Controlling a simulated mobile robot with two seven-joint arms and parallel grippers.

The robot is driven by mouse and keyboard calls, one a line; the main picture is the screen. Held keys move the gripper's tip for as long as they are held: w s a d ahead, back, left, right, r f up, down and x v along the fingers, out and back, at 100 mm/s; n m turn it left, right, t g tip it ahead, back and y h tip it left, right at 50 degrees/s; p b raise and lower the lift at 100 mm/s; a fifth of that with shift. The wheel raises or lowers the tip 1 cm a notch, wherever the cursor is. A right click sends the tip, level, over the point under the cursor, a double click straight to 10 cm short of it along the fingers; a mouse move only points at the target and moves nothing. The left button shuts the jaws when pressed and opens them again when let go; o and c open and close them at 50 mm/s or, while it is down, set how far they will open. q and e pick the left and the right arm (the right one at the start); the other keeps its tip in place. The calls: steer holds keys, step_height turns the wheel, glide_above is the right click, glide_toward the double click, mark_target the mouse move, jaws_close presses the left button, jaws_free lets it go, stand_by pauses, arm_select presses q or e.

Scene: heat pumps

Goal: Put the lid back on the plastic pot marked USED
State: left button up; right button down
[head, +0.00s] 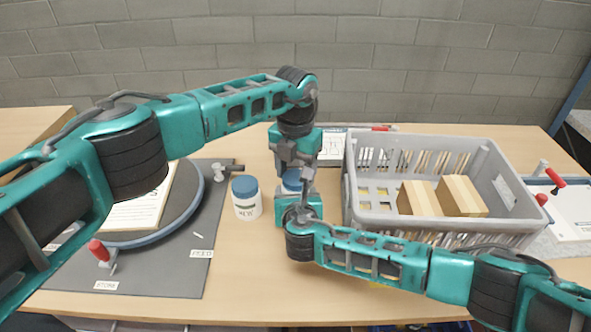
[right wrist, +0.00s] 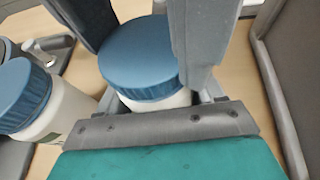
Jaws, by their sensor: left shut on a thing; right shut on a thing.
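A white pot (head: 288,190) with a blue lid (head: 292,178) stands between my two grippers in the head view, mostly hidden by them. My right gripper (head: 298,205) is shut on the pot's white body (right wrist: 165,101), low down. My left gripper (head: 291,170) comes from above, with its fingers shut on the blue lid (right wrist: 138,55). The lid is over the pot's mouth and looks level; I cannot tell if it is fully seated. A second white pot (head: 247,208) with a blue lid (head: 245,187) stands upright just left. I cannot read the marks on either pot surely.
A grey crate (head: 440,227) holding small boxes (head: 461,196) stands close on the right. A grey mat (head: 180,278) with a round blue-rimmed board (head: 196,205) and red-handled clamp (head: 100,252) lies left. The table front between mat and right arm is clear.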

arm_select(q)
steer(key=shift+m, duration=0.6)
steer(key=o, duration=1.2)
steer(key=shift+c, duration=0.2)
steer(key=shift+r, duration=2.25)
